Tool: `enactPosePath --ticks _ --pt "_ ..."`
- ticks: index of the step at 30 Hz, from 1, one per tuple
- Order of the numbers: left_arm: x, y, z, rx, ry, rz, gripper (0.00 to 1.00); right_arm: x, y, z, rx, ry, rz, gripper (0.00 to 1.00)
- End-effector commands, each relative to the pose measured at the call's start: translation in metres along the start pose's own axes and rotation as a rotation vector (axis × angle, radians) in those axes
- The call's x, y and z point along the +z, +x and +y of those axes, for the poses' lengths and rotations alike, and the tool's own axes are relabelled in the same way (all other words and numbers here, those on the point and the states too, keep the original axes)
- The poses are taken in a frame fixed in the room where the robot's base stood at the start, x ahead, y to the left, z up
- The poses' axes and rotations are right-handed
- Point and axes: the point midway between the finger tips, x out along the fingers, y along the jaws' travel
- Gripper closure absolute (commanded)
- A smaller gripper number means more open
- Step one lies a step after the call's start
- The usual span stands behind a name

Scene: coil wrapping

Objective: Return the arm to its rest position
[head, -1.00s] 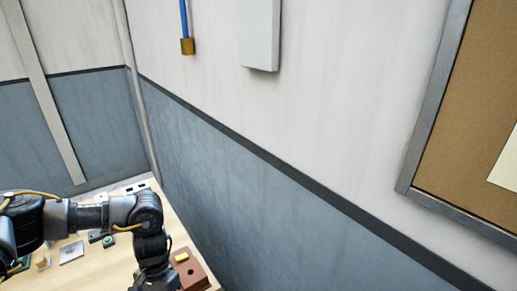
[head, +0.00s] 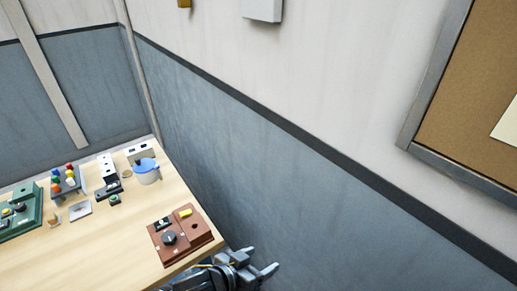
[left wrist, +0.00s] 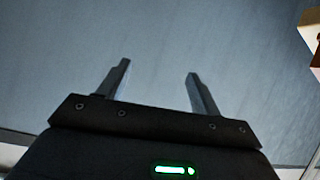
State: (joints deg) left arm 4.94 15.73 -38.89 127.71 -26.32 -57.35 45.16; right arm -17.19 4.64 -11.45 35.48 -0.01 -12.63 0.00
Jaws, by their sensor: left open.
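My left gripper (head: 261,262) is low in the head view, just past the right edge of the wooden table (head: 115,255). Its two fingers are spread apart with nothing visible between them. In the left wrist view the open fingers (left wrist: 159,68) point toward a plain blue-grey surface. Part of my left arm shows behind the gripper, at the bottom of the head view. My right gripper is not in view.
A brown box (head: 182,235) with a black knob sits near the table's right edge, close to my gripper. A blue and white pot (head: 146,172), a green box (head: 22,217) and several small parts stand farther back. A blue-grey wall (head: 290,190) runs along the right.

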Motion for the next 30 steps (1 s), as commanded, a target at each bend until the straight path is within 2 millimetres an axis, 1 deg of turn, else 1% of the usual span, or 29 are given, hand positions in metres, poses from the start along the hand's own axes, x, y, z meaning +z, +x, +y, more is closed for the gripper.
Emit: enactPosePath --ticks 1,2,3,6,7,9,12,18,20,21,26,29,30 --pt "0.019 -0.015 -0.02 -0.091 -0.052 -0.037 0.36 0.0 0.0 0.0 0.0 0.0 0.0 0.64" --pt "0.031 -0.025 -0.033 -0.147 -0.071 -0.068 0.36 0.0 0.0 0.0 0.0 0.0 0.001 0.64" --pt "0.048 -0.039 -0.05 -0.213 -0.096 -0.114 0.36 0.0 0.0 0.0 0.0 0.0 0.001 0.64" --pt "0.091 -0.074 -0.078 -0.334 -0.146 -0.239 0.36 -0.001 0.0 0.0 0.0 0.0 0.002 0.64" --pt "0.102 -0.084 -0.084 -0.359 -0.158 -0.273 0.36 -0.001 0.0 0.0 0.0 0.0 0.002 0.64" --pt "0.126 -0.104 -0.093 -0.403 -0.181 -0.347 0.36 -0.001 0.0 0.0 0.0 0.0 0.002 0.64" --pt "0.155 -0.132 -0.1 -0.447 -0.211 -0.443 0.36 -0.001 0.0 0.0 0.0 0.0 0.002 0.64" --pt "0.204 -0.184 -0.103 -0.498 -0.271 -0.61 0.36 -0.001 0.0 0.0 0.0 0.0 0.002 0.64" --pt "0.217 -0.199 -0.102 -0.508 -0.289 -0.657 0.36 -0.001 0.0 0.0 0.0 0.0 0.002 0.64" --pt "0.229 -0.192 -0.107 -0.507 -0.289 -0.668 0.36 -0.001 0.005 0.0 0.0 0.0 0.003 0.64" --pt "0.271 -0.153 -0.123 -0.5 -0.29 -0.682 0.36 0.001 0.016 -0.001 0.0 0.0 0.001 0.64" --pt "0.303 -0.13 -0.131 -0.496 -0.294 -0.695 0.36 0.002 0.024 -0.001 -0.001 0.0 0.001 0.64" --pt "0.317 -0.12 -0.135 -0.493 -0.295 -0.7 0.36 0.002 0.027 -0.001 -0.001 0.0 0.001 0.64"
